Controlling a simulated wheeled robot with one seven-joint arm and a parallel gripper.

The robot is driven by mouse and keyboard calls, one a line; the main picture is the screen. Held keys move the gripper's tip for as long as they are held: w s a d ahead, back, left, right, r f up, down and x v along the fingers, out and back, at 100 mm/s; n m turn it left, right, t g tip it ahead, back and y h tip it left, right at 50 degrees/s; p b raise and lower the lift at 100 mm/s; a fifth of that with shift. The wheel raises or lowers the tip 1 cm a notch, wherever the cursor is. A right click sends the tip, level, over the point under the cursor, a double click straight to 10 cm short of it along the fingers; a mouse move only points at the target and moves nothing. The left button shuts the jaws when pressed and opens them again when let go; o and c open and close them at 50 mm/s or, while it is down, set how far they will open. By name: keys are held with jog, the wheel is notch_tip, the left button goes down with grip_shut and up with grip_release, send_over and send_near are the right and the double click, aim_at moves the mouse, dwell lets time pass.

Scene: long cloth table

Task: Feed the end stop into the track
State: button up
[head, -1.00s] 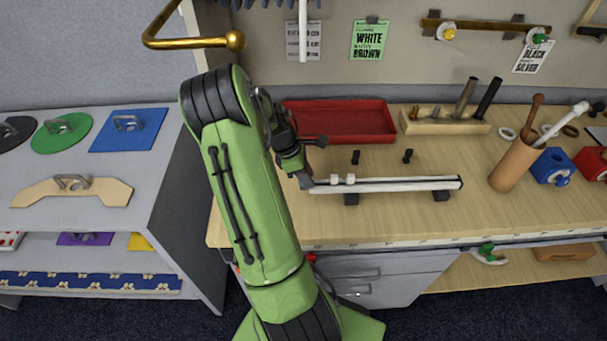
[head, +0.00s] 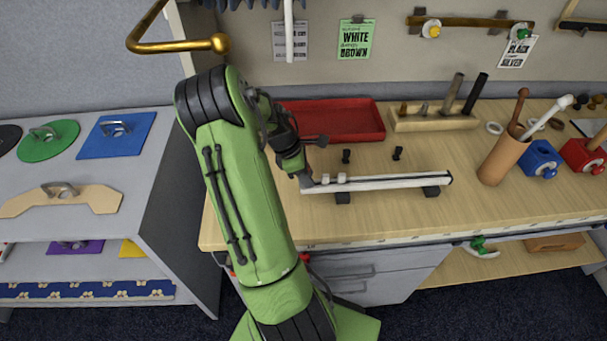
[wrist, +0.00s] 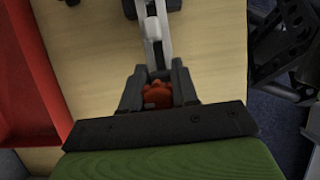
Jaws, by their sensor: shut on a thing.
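The white track (head: 395,183) lies left to right above the bench on dark supports, with two small white pieces (head: 333,178) near its left end. My gripper (head: 304,182) is at that left end. In the wrist view my gripper (wrist: 158,74) is shut on a red piece, which I take to be the end stop (wrist: 157,96). The track (wrist: 152,28) runs away from the jaws, roughly in line with them. The head view hides the end stop behind the gripper. I cannot tell whether it is inside the track's end.
A red tray (head: 335,119) lies behind the gripper, with two black pegs (head: 346,156) on the bench near it. A wooden block with rods (head: 434,118) stands behind the track. A tan cup (head: 502,161) stands to its right. The bench front is clear.

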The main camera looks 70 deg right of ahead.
jog(key=shift+s+d, duration=0.35)
jog(key=shift+s, duration=0.4)
jog(key=o, duration=1)
jog(key=shift+o, duration=0.2)
jog(key=shift+r, duration=0.1)
jog(key=shift+w+r, duration=0.25)
jog(key=shift+r, duration=0.2)
jog(key=w+a, duration=0.5)
jog(key=w, duration=0.5)
jog(key=shift+w+a, duration=0.3)
jog(key=shift+w, duration=0.05)
